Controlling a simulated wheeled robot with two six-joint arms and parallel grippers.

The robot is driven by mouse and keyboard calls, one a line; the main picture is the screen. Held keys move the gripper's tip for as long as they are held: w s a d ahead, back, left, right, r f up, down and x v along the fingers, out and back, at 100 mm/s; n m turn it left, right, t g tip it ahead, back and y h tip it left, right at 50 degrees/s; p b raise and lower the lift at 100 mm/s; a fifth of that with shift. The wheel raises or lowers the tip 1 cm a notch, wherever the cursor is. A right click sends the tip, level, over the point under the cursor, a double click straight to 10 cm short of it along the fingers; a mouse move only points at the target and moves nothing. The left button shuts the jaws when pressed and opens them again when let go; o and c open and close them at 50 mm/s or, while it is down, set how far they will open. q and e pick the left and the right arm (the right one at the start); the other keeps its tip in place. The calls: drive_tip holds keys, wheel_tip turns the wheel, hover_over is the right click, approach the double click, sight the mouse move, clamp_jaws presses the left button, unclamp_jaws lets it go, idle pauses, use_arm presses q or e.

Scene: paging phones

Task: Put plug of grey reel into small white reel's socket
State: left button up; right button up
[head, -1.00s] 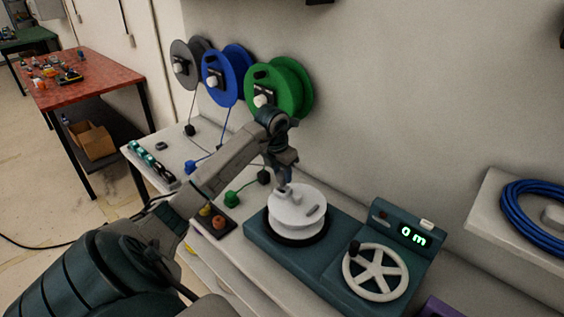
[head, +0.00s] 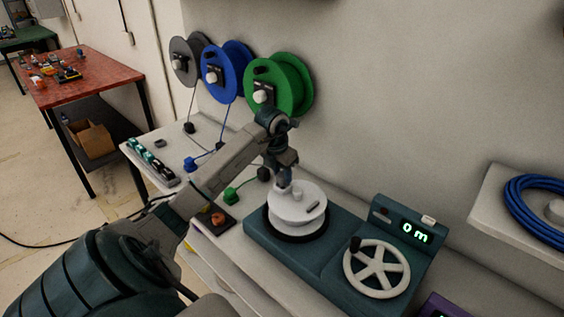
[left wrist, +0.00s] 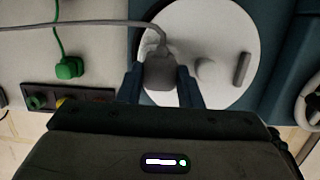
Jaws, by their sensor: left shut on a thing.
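The small white reel (head: 312,220) sits flat on a dark teal winding unit; its round face (left wrist: 215,20) has a round knob and a slot-shaped bar. My left gripper (head: 284,182) points down over the reel's far left part. In the left wrist view it (left wrist: 160,85) is shut on a grey plug (left wrist: 159,70), whose grey cable (left wrist: 80,25) runs off left. The plug is over or at the reel face; I cannot tell whether it is in the socket, which is hidden. The grey reel (head: 181,58) hangs on the wall at the far left.
Blue (head: 212,83) and green (head: 256,80) reels hang beside the grey one. A green plug (head: 231,195) and a blue plug (head: 190,165) lie on the bench. A spoked crank wheel (head: 377,268) and a display reading 0 m (head: 416,233) stand right of the white reel.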

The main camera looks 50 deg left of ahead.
sight(282, 175)
use_arm(q)
drive_tip(key=shift+f+b, duration=0.4)
drive_tip(key=shift+b, duration=0.1)
idle(0.4)
drive_tip(key=o, duration=1.3)
drive_tip(key=shift+r+p, duration=1.6)
drive_tip(key=shift+r, duration=1.25)
drive_tip(key=shift+r+p, duration=0.95)
drive_tip(key=shift+r, duration=0.75)
